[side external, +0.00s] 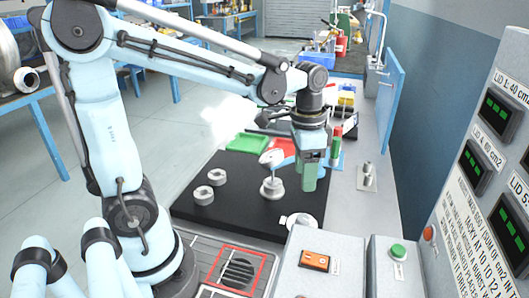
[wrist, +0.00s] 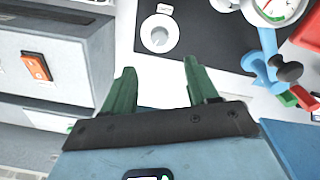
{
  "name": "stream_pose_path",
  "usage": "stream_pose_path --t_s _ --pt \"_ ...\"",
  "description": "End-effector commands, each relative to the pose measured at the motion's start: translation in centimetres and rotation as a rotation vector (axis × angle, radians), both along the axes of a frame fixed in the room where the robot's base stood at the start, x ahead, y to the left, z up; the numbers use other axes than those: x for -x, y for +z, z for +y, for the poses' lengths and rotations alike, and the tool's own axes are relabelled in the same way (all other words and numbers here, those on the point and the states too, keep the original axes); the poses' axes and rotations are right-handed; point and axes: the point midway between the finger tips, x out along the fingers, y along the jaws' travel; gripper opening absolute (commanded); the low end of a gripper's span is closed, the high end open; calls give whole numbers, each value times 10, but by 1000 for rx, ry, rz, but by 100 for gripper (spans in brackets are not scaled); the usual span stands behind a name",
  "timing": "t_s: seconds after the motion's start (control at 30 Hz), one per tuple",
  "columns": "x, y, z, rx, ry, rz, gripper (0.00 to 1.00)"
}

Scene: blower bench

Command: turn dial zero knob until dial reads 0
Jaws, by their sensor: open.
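A round dial (wrist: 270,8) with a white face shows at the top right edge of the wrist view, cut off by the frame. Its reading is too small to tell. In the side view the dial (side external: 271,158) stands on a pale grey base (side external: 272,188) on the black mat. I cannot make out its zero knob for certain. My gripper (wrist: 160,88) has green fingers, apart with nothing between them. In the side view my gripper (side external: 308,172) points down, right of the dial and apart from it in the picture.
A white round fitting (wrist: 159,36) lies at the black mat's edge (side external: 230,215). Two grey rings (side external: 203,195) lie on the mat. A grey box with an orange switch (side external: 314,261) is in front.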

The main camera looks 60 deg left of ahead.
Motion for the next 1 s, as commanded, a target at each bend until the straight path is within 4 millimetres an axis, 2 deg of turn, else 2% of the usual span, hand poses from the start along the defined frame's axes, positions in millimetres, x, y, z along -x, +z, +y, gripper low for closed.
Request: stream_pose_path --t_s 0.27,1.0 --pt "-2 -11 0 3 -21 31 58" --pt "-1 -108 -4 3 -19 29 58"
